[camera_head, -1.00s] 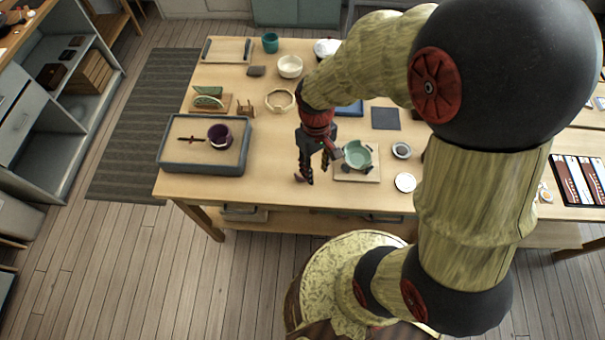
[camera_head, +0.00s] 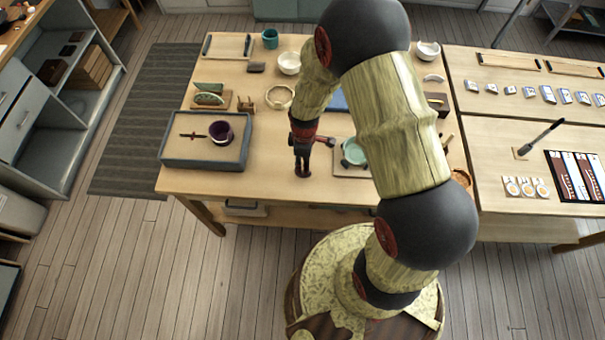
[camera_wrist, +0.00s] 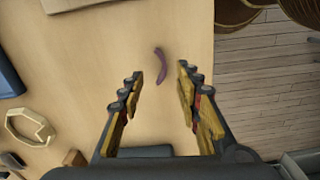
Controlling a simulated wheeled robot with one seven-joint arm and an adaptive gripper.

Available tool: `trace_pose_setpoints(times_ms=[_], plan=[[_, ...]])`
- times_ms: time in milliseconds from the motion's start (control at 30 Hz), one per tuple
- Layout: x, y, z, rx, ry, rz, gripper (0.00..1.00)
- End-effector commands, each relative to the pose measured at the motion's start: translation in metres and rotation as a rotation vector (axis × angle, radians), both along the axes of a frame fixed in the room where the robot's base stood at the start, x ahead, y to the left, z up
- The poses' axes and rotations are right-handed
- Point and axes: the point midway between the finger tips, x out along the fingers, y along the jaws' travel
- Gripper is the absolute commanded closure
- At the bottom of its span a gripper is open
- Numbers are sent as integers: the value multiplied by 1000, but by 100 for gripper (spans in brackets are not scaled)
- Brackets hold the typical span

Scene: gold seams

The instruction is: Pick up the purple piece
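The purple piece (camera_wrist: 161,65) is a small curved shard lying on the bare wooden table (camera_wrist: 190,30), seen in the wrist view just beyond my fingertips and between their lines. My gripper (camera_wrist: 158,82) is open, with a finger on each side and nothing between them. In the head view my gripper (camera_head: 303,174) points down near the table's front edge and hides the shard. A dark purple bowl (camera_head: 221,132) stands in the grey-rimmed tray (camera_head: 204,165) to the left.
A green pot (camera_head: 354,151) on a board (camera_head: 345,170) stands close to the right of my gripper. An octagonal wooden ring (camera_wrist: 28,140) and a small wooden stand (camera_head: 247,104) lie to the left. Bare table lies between the tray and my gripper.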

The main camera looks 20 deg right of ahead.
Motion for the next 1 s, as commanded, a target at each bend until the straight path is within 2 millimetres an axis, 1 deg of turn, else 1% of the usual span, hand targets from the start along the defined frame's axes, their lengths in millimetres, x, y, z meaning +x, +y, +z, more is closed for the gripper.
trace_pose_setpoints(times_ms=[33,167,267,400,500,733,1000], plan=[[-1,0,-6,0,2,0,66],[-1,2,-14,0,2,-1,66],[-1,4,-26,0,4,-1,66],[-1,6,-47,0,4,-2,66],[-1,6,-57,0,2,-3,66],[0,6,-58,0,0,-3,66],[0,6,-58,1,1,-3,82]])
